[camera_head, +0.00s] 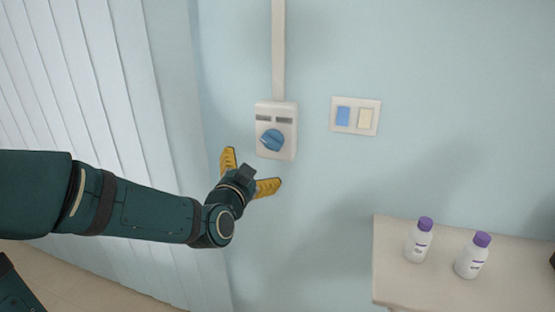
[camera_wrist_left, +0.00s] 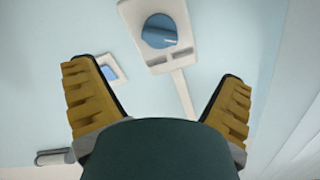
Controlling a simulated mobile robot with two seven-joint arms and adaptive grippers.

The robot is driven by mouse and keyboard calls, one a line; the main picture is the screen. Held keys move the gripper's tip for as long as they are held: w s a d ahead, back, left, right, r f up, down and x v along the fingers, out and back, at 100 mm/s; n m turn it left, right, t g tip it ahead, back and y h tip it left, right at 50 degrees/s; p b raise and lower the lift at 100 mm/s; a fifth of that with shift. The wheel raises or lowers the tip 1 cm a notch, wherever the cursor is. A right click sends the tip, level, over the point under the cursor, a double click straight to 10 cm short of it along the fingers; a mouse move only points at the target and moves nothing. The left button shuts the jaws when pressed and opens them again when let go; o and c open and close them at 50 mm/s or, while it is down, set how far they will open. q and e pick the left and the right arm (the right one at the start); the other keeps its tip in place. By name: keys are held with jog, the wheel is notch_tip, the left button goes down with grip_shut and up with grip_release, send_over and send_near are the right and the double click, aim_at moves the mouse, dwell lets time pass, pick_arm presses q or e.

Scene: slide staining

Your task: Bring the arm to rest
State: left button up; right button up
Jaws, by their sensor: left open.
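My left gripper (camera_head: 252,172) is open and empty, with its yellow fingers spread apart. It is in front of the wall, just below a white switch box (camera_head: 287,142) with a round blue knob (camera_head: 272,139). In the left wrist view the fingers of the left gripper (camera_wrist_left: 160,100) stand wide apart with nothing between them. The switch box (camera_wrist_left: 183,58) and its blue knob (camera_wrist_left: 160,30) appear beyond the fingers, apart from them. My left arm reaches in from the left of the head view. My right gripper is in neither view.
A wall plate (camera_head: 355,116) with a blue and a cream switch is right of the box. Two white bottles with purple caps, one left (camera_head: 418,243) and one right (camera_head: 472,258), stand on a pale table (camera_head: 390,270). White vertical blinds (camera_head: 90,80) hang behind my left arm.

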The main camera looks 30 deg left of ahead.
pick_arm(q)
jog(key=w+d+f+g+h, duration=0.15)
jog(key=d+f, duration=0.25)
jog(key=f, duration=0.4)
jog(key=w+d+f+g+h, duration=0.1)
jog(key=d+f+g+h, duration=0.15)
jog(key=d+f, duration=0.4)
jog(key=s+d+f+n+g+h, duration=0.1)
jog(key=s+d+f+g, duration=0.3)
jog(key=f, duration=0.5)
jog(key=s+d+f+n+g+h, duration=0.1)
jog(key=s+d+f+n+g, duration=0.1)
jog(key=s+d+f+g, duration=0.2)
jog(key=s+d+f+n+g+h, duration=0.1)
jog(key=s+d+f+g, duration=0.3)
jog(key=f, duration=1.1)
jog(key=s+d, duration=0.2)
jog(key=s, duration=0.2)
jog(key=shift+s+d+f+n+h, duration=0.25)
jog(key=shift+s+f+n+h, duration=0.05)
jog(key=shift+n+h, duration=0.1)
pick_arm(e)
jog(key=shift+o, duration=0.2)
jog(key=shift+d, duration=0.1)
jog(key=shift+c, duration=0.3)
